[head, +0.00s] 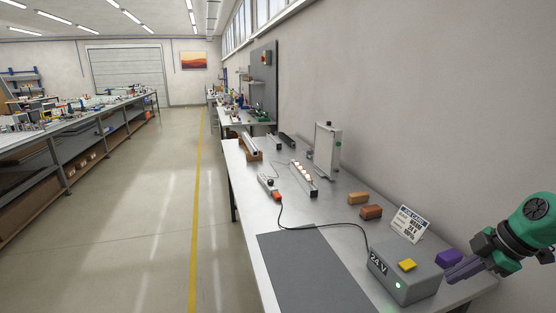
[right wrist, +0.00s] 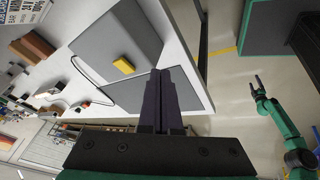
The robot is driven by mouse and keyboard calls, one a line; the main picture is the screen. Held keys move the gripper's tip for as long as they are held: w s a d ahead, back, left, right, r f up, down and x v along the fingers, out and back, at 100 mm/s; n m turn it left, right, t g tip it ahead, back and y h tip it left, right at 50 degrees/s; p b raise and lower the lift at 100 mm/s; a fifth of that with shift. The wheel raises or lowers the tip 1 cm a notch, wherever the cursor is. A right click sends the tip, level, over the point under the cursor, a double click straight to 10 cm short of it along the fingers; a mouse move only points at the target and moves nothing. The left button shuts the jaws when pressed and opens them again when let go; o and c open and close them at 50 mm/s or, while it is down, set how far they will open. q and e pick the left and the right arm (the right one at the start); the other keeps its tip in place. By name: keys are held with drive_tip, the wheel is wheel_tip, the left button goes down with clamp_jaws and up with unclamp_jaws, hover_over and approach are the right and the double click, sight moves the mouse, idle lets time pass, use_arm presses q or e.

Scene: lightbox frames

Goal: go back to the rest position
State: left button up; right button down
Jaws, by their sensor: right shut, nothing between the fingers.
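My right gripper (head: 452,275) is at the right edge of the head view, with its dark purple fingers beside the grey 24 V box (head: 405,278). In the right wrist view its fingers (right wrist: 163,78) lie together with nothing between them. My left arm is not in the head view. It shows in the right wrist view, where the left gripper (right wrist: 259,82) has its fingers apart and empty, over the floor away from the bench. The box has a yellow button (head: 407,265) and a lit green lamp.
The aisle at left is clear.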

drive_tip(key=s+d+f+m+t+h, duration=0.25)
drive_tip(key=d+f+m+t, duration=0.4)
drive_tip(key=d+f, duration=1.05)
drive_tip(key=s+d+f+m+h, duration=0.25)
drive_tip(key=s+f, duration=0.65)
drive_tip(key=f, duration=0.5)
drive_tip(key=s+a+f+m+g+h, duration=0.1)
drive_tip(key=s+a+f+m+g, duration=0.1)
drive_tip(key=s+a+f, duration=0.5)
drive_tip(key=s+a+f+m+g, duration=0.1)
drive_tip(key=s+a+f+g, duration=0.3)
drive_tip(key=f, duration=0.6)
drive_tip(key=s+a+f+g+y, duration=0.1)
drive_tip(key=s+a+f, duration=0.2)
drive_tip(key=s+a, duration=0.2)
drive_tip(key=s+a+f+g, duration=0.1)
drive_tip(key=s+a+f, duration=0.3)
drive_tip(key=a, duration=0.5)
drive_tip(key=s+a+f+g+y, duration=0.1)
drive_tip(key=s+a+f, duration=0.3)
drive_tip(key=s+a, duration=0.2)
drive_tip(key=shift+s+a+y, duration=0.2)
drive_tip(key=shift+a+y, duration=0.1)
drive_tip(key=shift+a, duration=0.55)
